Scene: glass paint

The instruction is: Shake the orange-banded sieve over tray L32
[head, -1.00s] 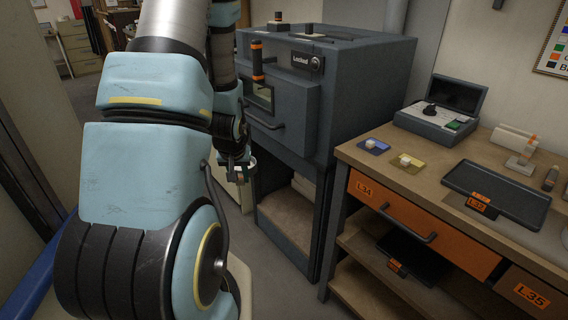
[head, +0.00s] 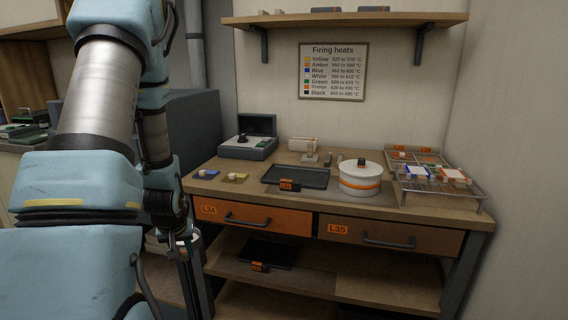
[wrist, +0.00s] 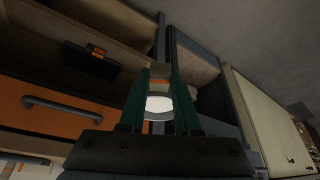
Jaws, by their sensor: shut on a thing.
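My gripper (wrist: 160,112) has green fingers and is shut on a small round sieve (wrist: 158,103). In the wrist view the sieve shows a pale disc and an orange band between the fingers. In the head view my gripper (head: 187,240) hangs low, left of the bench, with the sieve mostly hidden. A black tray (head: 310,176) with an orange label, seemingly L32, lies on the bench top. My gripper is well apart from it, lower and to the left.
A white lidded pot with an orange band (head: 360,172) stands right of the tray. A wire rack (head: 440,190) with pieces on it is farther right. Another black tray (head: 268,250) lies on the lower shelf.

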